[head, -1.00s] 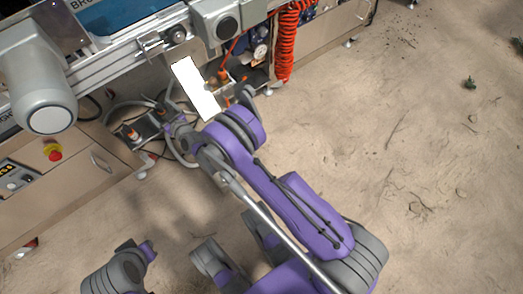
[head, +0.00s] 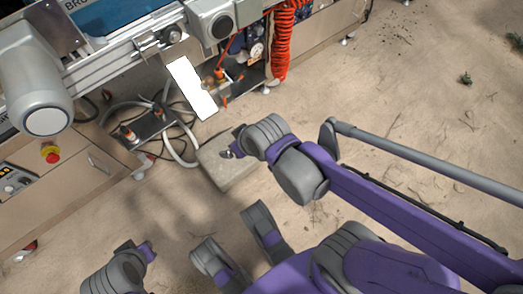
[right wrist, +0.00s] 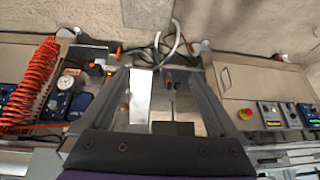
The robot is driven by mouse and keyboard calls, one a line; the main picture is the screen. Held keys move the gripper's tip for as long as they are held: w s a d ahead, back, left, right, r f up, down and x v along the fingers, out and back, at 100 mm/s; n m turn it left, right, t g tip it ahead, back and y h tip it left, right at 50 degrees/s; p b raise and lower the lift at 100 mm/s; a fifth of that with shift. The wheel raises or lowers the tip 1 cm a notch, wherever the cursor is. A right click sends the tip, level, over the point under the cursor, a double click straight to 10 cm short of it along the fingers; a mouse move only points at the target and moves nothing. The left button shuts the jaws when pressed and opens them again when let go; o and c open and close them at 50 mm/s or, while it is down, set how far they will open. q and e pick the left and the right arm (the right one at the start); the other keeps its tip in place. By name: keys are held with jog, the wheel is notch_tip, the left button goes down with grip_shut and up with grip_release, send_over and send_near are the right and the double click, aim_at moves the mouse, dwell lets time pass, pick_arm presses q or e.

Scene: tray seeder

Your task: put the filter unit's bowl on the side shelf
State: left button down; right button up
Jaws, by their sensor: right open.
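A round white gauge (head: 257,50) with dark blue parts (head: 238,42) beside it, probably the filter unit, sits under the machine; these blue parts (right wrist: 78,105) also show in the right wrist view. I cannot single out the bowl. A low dark plate (head: 160,124) carries orange-topped fittings; I cannot tell if it is the side shelf. My right gripper (right wrist: 164,72) is open, facing the machine upside down, with nothing visibly held. In the head view its arm ends above a grey block. My left gripper (head: 228,232) seems to be low in the picture; its jaw state is unclear.
A blank white panel (head: 192,88) stands in front of the machine. An orange coiled hose (head: 283,40) hangs to its right. Loose hoses and cables lie around the plate. The grey block (head: 228,170) lies on the floor. Floor at right is largely clear.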

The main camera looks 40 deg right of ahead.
jog(key=s+d+f+g, duration=0.1)
jog(key=s+d, duration=0.1)
jog(key=s, duration=0.6)
jog(key=shift+f+m+g+h, duration=0.3)
jog(key=shift+f+m+h, duration=0.1)
